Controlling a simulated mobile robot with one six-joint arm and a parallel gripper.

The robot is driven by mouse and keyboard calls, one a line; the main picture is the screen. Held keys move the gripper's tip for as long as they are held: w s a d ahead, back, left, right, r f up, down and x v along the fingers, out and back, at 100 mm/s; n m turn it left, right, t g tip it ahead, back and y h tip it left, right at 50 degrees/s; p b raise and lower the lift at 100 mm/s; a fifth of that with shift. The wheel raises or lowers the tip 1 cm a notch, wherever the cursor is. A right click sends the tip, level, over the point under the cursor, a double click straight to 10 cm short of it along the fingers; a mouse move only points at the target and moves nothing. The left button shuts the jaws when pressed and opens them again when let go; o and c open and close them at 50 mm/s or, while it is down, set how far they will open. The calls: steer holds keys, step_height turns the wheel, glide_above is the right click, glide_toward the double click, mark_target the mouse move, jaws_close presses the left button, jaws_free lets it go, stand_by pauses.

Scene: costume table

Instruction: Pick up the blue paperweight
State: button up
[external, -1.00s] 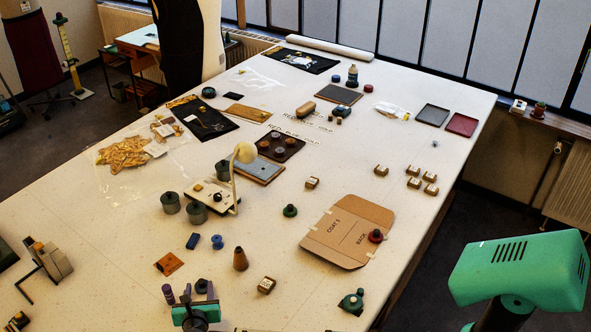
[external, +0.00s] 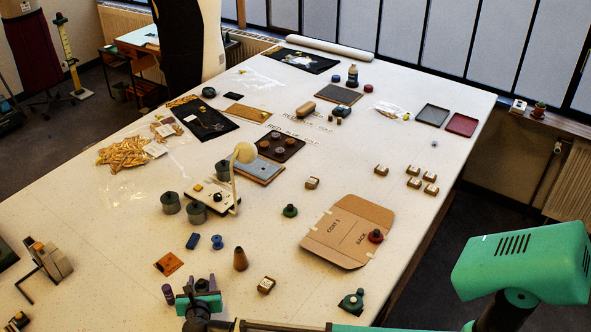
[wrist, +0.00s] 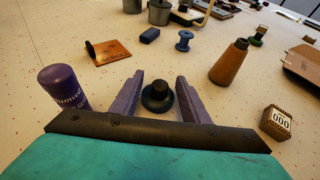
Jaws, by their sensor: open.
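The blue paperweight (wrist: 157,97), a dark round base with a black knob, stands upright on the table in the wrist view; its blue is hard to make out there. My gripper (wrist: 160,82) is open, with one purple-grey finger on each side of the paperweight and visible gaps to both. In the external view my gripper (external: 200,288) is low over the near part of the table, and the paperweight is mostly hidden among the fingers.
A purple cylinder (wrist: 63,88) stands just left of my gripper. A brown cone (wrist: 230,62) and a block marked 000 (wrist: 276,121) are to the right. A leather patch (wrist: 108,52), a blue block (wrist: 143,31) and a blue spool (wrist: 184,41) lie beyond.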

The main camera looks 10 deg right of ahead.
mark_target(201, 282)
steer(key=shift+c, duration=0.5)
jaws_close()
steer(key=shift+r+b, duration=0.4)
steer(key=shift+r, duration=1.15)
steer(key=shift+s+d+r, duration=0.2)
steer(key=s+d, duration=0.3)
steer(key=d, duration=0.1)
steer(key=s+d+r+b, duration=0.1)
steer(key=s+d, duration=0.2)
steer(key=d, duration=0.1)
steer(key=s+d+b, duration=0.1)
steer(key=s+d, duration=0.2)
steer(key=d, duration=0.1)
steer(key=shift+s+d+r, duration=0.1)
steer(key=shift+d+r, duration=0.1)
steer(key=shift+r, duration=0.1)
